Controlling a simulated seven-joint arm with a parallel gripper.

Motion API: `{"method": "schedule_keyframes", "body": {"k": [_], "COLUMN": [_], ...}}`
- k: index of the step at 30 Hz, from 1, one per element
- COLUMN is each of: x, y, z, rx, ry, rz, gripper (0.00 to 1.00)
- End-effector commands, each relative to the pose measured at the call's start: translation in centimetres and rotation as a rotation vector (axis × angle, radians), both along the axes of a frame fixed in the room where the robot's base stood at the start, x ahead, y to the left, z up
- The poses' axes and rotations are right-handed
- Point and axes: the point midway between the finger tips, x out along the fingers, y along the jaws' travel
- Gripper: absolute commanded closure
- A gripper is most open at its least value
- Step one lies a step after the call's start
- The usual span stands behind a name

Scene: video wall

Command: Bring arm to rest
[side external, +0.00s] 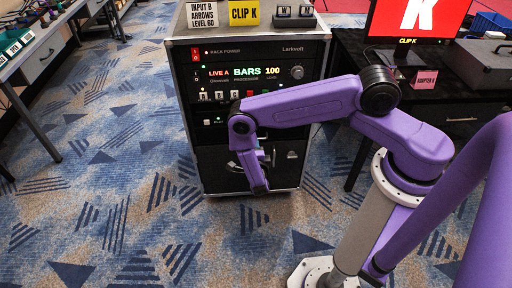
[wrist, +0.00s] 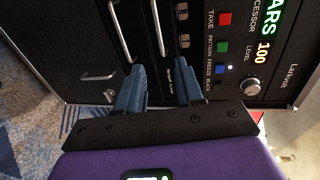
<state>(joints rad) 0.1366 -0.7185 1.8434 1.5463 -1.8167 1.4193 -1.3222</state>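My purple arm reaches left from its stand to the front of a black equipment rack (side external: 205,170). My gripper (side external: 258,188) hangs pointing down in front of the rack's lower part. In the wrist view, my gripper's two blue fingers (wrist: 160,85) stand apart with nothing visible between them. They point at the rack's front, close to metal handles (wrist: 158,28). Whether a finger touches the rack I cannot tell.
The rack's processor panel (side external: 247,72) reads "LIVE A", "BARS" and "100". A knob (wrist: 250,87) and coloured buttons (wrist: 223,47) are near my fingers. A yellow "CLIP K" card (side external: 244,13) stands on top. A desk with a red monitor (side external: 408,18) is at right. Carpet at left is clear.

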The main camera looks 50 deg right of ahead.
Motion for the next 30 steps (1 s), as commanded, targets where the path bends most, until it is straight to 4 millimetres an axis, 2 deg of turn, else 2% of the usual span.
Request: {"method": "schedule_keyframes", "body": {"k": [5, 9, 14, 23, 30], "x": [1.0, 1.7, 1.4, -2.1, -6.8], "y": [0.7, 1.7, 2.9, 4.7, 5.9], "z": [2.4, 6.6, 11.6, 19.8, 25.0], "rx": [0.063, 0.182, 0.343, 0.666, 0.928], "ry": [-0.073, -0.200, -0.356, -0.627, -0.812], "rz": [-0.060, -0.173, -0.322, -0.615, -0.875], "gripper": [0.63, 0.63, 0.63, 0.63, 0.63]}}
